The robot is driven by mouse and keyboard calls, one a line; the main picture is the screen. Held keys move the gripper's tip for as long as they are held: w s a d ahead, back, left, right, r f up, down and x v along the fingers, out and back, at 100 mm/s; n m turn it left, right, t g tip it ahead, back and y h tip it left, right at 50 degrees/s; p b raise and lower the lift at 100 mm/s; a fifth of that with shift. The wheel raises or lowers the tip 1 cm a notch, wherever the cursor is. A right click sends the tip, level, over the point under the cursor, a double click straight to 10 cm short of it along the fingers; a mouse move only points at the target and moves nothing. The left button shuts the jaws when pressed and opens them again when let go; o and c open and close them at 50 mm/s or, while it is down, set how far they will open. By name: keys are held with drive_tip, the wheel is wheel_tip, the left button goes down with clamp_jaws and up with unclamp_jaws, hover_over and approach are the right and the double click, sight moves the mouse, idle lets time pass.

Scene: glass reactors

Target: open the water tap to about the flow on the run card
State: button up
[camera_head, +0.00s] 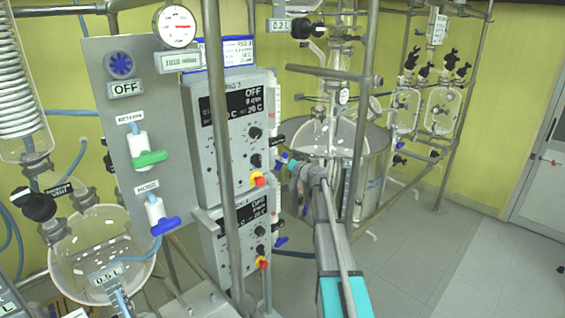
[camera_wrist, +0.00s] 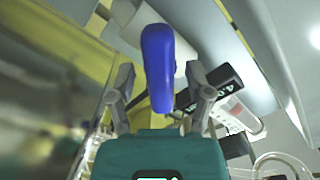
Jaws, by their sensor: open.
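A blue tap lever (camera_wrist: 157,65) stands upright in the wrist view, between the two fingers of my gripper (camera_wrist: 163,95). The fingers are open, with a gap on both sides of the lever. In the head view, my gripper (camera_head: 296,168) is at the right side of the upper control box (camera_head: 205,140), and the blue lever (camera_head: 283,158) shows small at its tip. A black label (camera_wrist: 222,88) beside the lever is too slanted to read.
A grey panel left of the box carries a green-handled RETURN valve (camera_head: 150,158) and a blue-handled HOSE valve (camera_head: 168,226). A second control box (camera_head: 228,240) sits below. Metal posts (camera_head: 362,110) and a steel vessel (camera_head: 372,165) stand close to my arm. The floor at right is clear.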

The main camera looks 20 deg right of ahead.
drive_tip(key=v, duration=1.1)
drive_tip(key=shift+s+d, duration=0.15)
drive_tip(key=shift+s, duration=0.25)
drive_tip(key=shift+s, duration=0.15)
drive_tip(key=shift+v, duration=0.85)
drive_tip(key=shift+s, duration=0.1)
drive_tip(key=shift+w, duration=0.2)
drive_tip(key=x, duration=1.3)
drive_tip(key=shift+w+f, duration=0.1)
drive_tip(key=shift+w, duration=0.15)
clamp_jaws()
